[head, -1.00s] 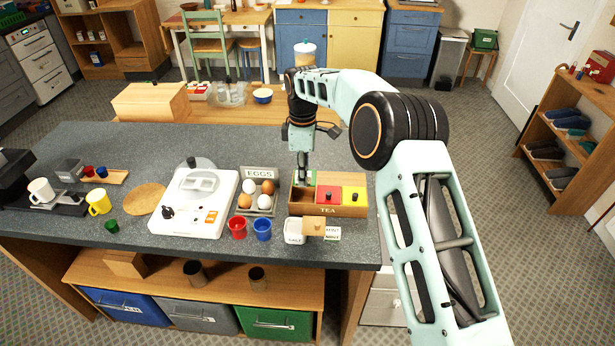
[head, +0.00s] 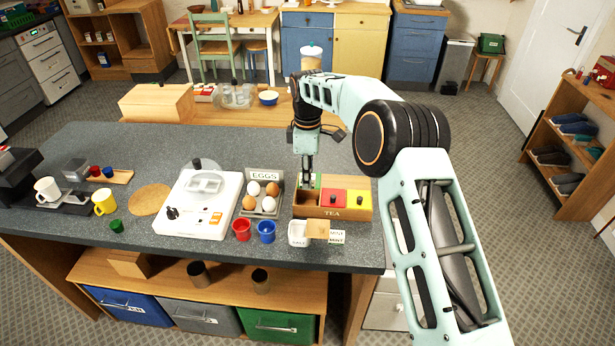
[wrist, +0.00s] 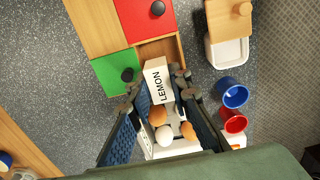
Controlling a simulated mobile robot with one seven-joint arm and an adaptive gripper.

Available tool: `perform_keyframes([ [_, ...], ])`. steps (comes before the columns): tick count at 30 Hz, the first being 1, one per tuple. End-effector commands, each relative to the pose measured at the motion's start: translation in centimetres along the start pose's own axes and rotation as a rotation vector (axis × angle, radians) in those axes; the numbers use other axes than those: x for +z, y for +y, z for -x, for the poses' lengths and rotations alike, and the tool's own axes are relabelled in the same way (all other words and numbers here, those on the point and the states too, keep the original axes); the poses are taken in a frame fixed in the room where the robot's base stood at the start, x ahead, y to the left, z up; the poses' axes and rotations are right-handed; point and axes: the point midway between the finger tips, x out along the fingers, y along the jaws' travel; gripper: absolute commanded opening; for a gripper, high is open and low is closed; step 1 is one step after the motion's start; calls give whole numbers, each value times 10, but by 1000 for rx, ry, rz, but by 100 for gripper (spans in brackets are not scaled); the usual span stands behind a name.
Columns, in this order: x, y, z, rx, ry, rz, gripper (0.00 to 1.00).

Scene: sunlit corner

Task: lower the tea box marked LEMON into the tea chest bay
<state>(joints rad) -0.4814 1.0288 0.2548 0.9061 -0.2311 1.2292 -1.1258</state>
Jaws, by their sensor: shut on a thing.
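My gripper (head: 307,178) is shut on the tea box marked LEMON (wrist: 158,84), a white box that sits between the fingertips in the wrist view. The tea chest (head: 333,213) stands on the counter below the gripper. Its front left bay (wrist: 163,47) shows bare wood beside the held box. A red lid with a dark knob (wrist: 147,18) and a green lid (wrist: 116,72) border that bay. A yellow lid (head: 357,199) lies right of the red one. In the head view the fingers mostly hide the box, and I cannot tell how deep its base is.
The egg tray (head: 263,208) stands close left of the chest. A red cup (head: 242,230), a blue cup (head: 266,231) and the white salt tub (head: 298,233) with a wooden lid stand in front. The counter behind the chest (head: 345,155) is clear.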

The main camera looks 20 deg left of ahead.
Motion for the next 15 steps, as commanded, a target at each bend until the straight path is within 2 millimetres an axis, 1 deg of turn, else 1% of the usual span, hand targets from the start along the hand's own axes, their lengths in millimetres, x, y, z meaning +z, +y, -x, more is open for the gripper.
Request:
perform_keyframes([
  [15,0,0,-26,-1,-1,0,2],
])
